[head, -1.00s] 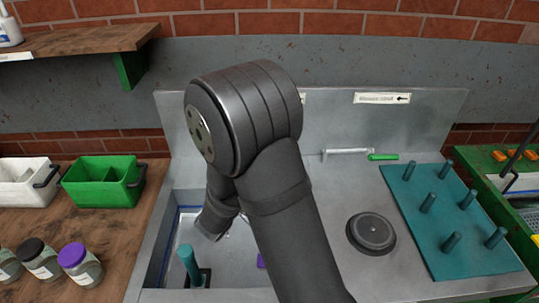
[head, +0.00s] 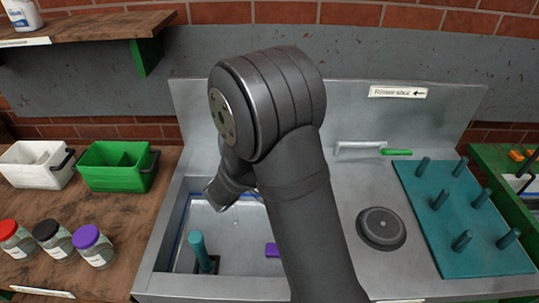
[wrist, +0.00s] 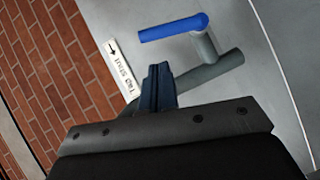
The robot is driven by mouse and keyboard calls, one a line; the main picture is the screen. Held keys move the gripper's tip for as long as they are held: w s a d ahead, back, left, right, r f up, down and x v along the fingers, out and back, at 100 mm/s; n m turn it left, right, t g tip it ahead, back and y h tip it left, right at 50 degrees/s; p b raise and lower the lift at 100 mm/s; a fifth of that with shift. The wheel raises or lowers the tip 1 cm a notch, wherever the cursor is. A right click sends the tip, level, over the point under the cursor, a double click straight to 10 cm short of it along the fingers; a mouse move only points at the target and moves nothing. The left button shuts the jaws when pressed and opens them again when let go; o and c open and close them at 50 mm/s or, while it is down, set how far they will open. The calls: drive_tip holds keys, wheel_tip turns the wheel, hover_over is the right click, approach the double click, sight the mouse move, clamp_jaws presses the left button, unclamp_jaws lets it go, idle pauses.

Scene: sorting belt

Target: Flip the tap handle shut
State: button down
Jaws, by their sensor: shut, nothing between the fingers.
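In the wrist view, the tap's blue handle (wrist: 172,28) lies across the upper middle, joined at its right end to a short grey stem on the grey tap pipe (wrist: 222,67). A white label (wrist: 122,70) with an arrow, seeming to read "tap shut", is on the steel panel to the left. My gripper (wrist: 157,72) is shut and empty, its fingertips a little below the handle in the picture, apart from it. The fingers cover part of the pipe. In the head view, my arm hides the blue handle, and the fingers do not show.
A sink (head: 182,235) holds a teal post (head: 197,246) and a purple item (head: 272,250). A teal peg board (head: 470,255) and a round dark cap (head: 381,228) lie right.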

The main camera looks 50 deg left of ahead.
drive_tip(key=x, duration=0.7)
drive_tip(key=shift+w, duration=0.2)
drive_tip(key=shift+w+d+m+g, duration=0.2)
drive_tip(key=shift+w+m+g, duration=0.1)
drive_tip(key=shift+m, duration=0.1)
drive_tip(key=shift+w+d+f+m+g+y, duration=0.5)
drive_tip(key=shift+w+d+m+g, duration=0.35)
drive_tip(key=shift+m+g, duration=0.25)
drive_tip(key=shift+w+d+f+m+g+y, duration=0.4)
drive_tip(key=shift+w+d+m+g+y, duration=0.25)
drive_tip(key=shift+w+d+m+g, duration=0.4)
drive_tip(key=shift+w+d+f+m+g+y, duration=0.45)
drive_tip(key=shift+w+d+m+g+y, duration=0.15)
drive_tip(key=shift+m+g, duration=0.5)
drive_tip(key=shift+w+d+f, duration=0.15)
drive_tip(key=shift+d+f, duration=0.05)
drive_tip(key=shift+f, duration=0.2)
drive_tip(key=shift+w+d+f, duration=0.15)
drive_tip(key=shift+f, duration=0.35)
drive_tip(key=shift+d, duration=0.1)
drive_tip(key=v, duration=1)
drive_tip(key=shift+w+d, duration=0.3)
drive_tip(key=shift+w, duration=0.05)
